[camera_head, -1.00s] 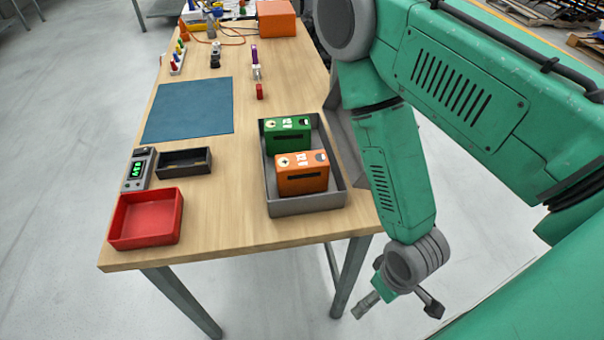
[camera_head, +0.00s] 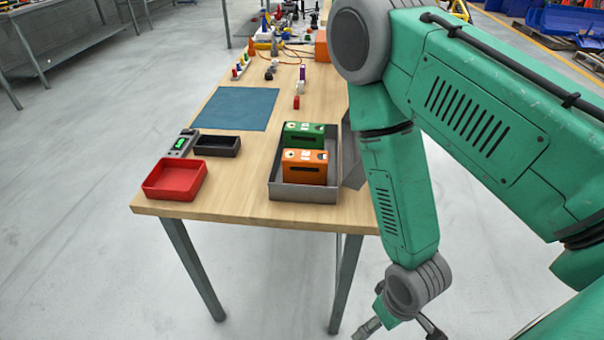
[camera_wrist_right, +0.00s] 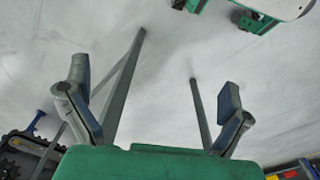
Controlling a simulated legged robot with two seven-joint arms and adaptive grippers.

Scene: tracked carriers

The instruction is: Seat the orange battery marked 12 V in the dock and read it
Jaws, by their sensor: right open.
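The orange battery (camera_head: 304,171) stands upright in a grey tray (camera_head: 303,194) at the table's near right. A green battery (camera_head: 304,138) stands just behind it in the same tray. Their labels are too small to read surely. A black open box (camera_head: 217,146), which looks like the dock, is empty. A grey meter with a lit green display (camera_head: 181,144) is beside it; its digits are unclear. My right gripper (camera_head: 400,331) hangs low in front of the table, right of the tray. In the wrist view its two fingers (camera_wrist_right: 156,100) are apart with nothing between them. My left gripper is out of view.
An empty red tray (camera_head: 175,180) lies at the table's near left corner. A blue mat (camera_head: 237,108) lies behind the black box. Small coloured items and an orange box (camera_head: 321,45) are at the far end. The wood between the red and grey trays is clear.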

